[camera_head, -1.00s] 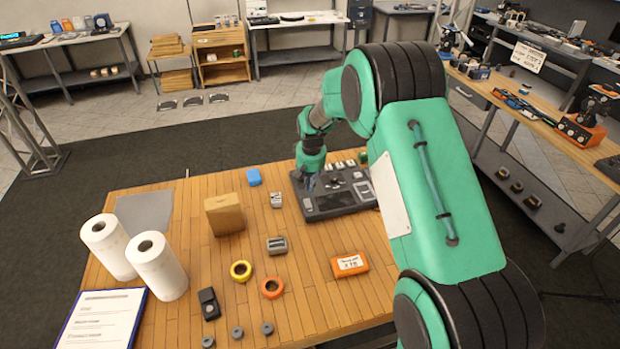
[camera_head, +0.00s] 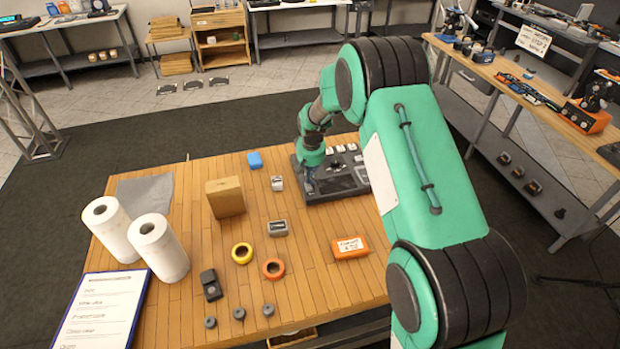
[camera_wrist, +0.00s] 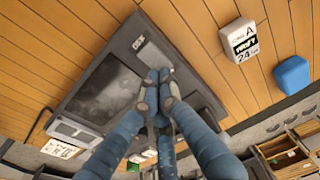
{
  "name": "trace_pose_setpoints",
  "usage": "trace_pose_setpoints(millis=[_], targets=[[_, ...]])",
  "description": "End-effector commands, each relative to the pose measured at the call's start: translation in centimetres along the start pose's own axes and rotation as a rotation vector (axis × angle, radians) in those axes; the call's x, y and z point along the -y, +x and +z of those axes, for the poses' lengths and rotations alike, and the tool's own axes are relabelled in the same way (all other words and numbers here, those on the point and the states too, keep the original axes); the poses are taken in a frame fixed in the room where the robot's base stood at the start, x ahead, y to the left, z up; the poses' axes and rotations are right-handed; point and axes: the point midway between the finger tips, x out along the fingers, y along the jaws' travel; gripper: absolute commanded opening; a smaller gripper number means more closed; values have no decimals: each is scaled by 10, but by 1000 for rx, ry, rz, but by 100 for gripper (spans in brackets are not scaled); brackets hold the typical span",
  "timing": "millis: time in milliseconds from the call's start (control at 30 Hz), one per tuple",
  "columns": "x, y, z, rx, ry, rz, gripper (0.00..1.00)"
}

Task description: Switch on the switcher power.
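The switcher (camera_head: 345,190) is a dark grey console with a black screen and buttons, at the far right of the wooden table in the head view. It fills the middle of the wrist view (camera_wrist: 100,95), with a dark panel and a label near one edge. My gripper (camera_head: 313,188) is over the switcher's left part, pointing down. In the wrist view its blue-grey fingers (camera_wrist: 157,78) come together at the tips, with nothing seen between them. The tips overlap the console; I cannot tell whether they touch it. I cannot make out the power switch; the fingers hide part of the surface.
A small white-grey labelled block (camera_head: 277,183) and a blue block (camera_head: 255,160) stand left of the switcher. A cardboard box (camera_head: 226,198), paper rolls (camera_head: 160,248), tape rings (camera_head: 273,268) and an orange labelled case (camera_head: 350,248) are on the table. Bare wood lies between them.

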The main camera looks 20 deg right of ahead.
Motion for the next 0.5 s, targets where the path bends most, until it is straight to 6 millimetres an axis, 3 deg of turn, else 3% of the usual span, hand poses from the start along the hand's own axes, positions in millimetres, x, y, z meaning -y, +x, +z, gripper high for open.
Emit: trace_pose_setpoints(millis=[33,500], targets=[[0,8,0,2,0,0,0],[0,5,6,7,0,0,0]])
